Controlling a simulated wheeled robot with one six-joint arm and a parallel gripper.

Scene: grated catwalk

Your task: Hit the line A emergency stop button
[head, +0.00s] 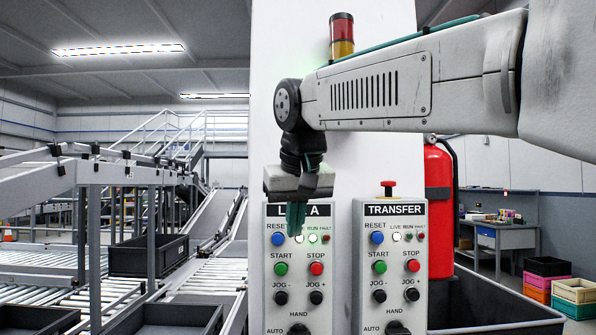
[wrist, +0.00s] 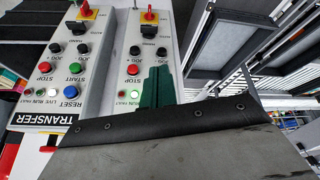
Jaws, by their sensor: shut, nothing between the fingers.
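The LINE A panel (head: 297,318) is a grey box on the white column, with its label partly covered by my gripper. My gripper (head: 296,220), with green fingers pointing down, is shut and empty in front of the label and top lamps. The wrist view shows the shut fingers (wrist: 156,88) over the upside-down LINE A panel (wrist: 122,95), beside its lamps. I cannot tell whether they touch it. No red mushroom button shows on top of LINE A; my gripper hides that spot in the head view. A red mushroom button (head: 388,187) stands on top of the TRANSFER panel.
The TRANSFER panel (head: 418,285) is close on the right, with similar buttons. A red extinguisher (head: 438,200) hangs beyond it. Conveyors with a dark tote (head: 148,256) are at left. The wrist view shows red-on-yellow rotary switches, one on LINE A (wrist: 149,16).

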